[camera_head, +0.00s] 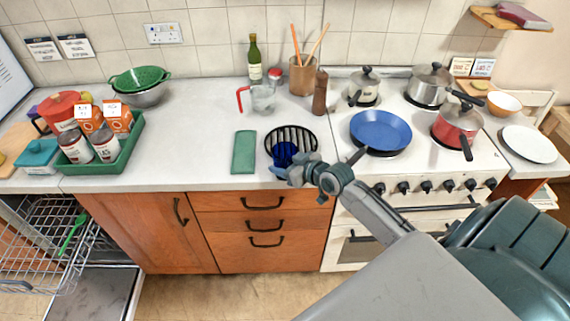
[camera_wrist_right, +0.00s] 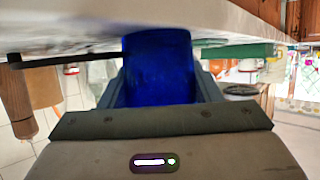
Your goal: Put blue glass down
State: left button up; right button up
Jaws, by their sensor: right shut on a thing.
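The blue glass (camera_head: 284,152) is upright over the front part of a round black slatted rack (camera_head: 305,137) on the counter. My right gripper (camera_head: 286,164) is shut on the glass from the front. In the right wrist view, which is upside down, the blue glass (camera_wrist_right: 158,65) fills the space between the two fingers. The rack (camera_wrist_right: 75,57) shows edge-on there, level with the base end of the glass. I cannot tell whether the glass touches the rack. My left gripper is not in view.

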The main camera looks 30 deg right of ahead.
aim_at(291, 160)
jog(key=shift+r, duration=0.5)
jog(key=shift+s+a+r+b, duration=0.15)
jog(key=shift+a+r+b, duration=0.1)
jog(key=shift+r+b, duration=0.3)
jog(key=shift+s+a+r+b, duration=0.2)
jog(key=shift+r+b, duration=0.15)
jog(key=shift+r, duration=0.25)
jog(key=s+a+r+b, duration=0.1)
jog(key=s+a+b, duration=0.3)
jog(key=s+a, duration=0.5)
jog(key=shift+a+r, duration=0.4)
jog(key=shift+a, duration=0.9)
